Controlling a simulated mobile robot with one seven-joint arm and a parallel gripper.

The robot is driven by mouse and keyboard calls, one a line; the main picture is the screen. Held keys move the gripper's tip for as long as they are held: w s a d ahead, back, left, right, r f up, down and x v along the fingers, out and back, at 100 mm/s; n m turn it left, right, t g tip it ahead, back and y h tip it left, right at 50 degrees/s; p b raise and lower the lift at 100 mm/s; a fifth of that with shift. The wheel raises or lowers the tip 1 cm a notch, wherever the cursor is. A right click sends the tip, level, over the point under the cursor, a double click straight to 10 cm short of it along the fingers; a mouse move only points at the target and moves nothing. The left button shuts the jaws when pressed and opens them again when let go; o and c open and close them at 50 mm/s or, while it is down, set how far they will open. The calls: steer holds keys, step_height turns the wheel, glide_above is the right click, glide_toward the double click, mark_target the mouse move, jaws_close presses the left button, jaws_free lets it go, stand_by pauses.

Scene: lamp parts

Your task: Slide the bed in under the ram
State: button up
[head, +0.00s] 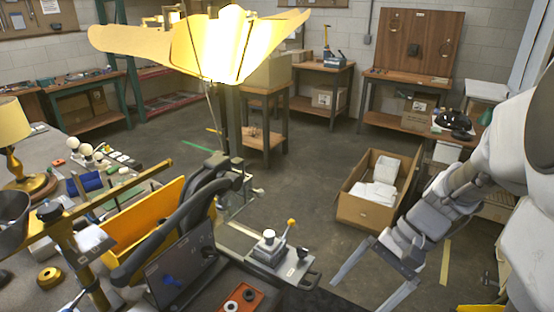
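A grey metal bed (300,270) sticks out at the bench's front right corner. It carries a silver block (268,246) with a pale round knob and a lever with a yellow ball (291,222). A dark upright press-like frame (222,165) stands behind and left of it; I cannot clearly make out its ram among the black curved arms and yellow panels. My gripper (358,296) is at the lower right, to the right of the bed and apart from it. Its two pale fingers are spread wide with nothing between them.
The grey bench (35,150) at left holds a brass lamp (28,180), a dark panel (180,270), an orange tray (240,298) and small parts. A bright yellow lampshade (222,45) hangs above.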

steer(key=w+d+f+m+t+y+b, duration=0.3)
steer(key=f+m+y, duration=0.4)
steer(key=f+m, duration=0.15)
steer(key=m+t+y+b, duration=0.1)
steer(key=m+t+b, duration=0.2)
steer(key=m+t, duration=0.6)
glide_toward(315, 281)
steer(key=shift+n, duration=0.25)
steer(key=x, duration=1)
steer(key=shift+w+d+f, duration=0.1)
steer(key=shift+f, duration=0.2)
steer(key=c, duration=1.6)
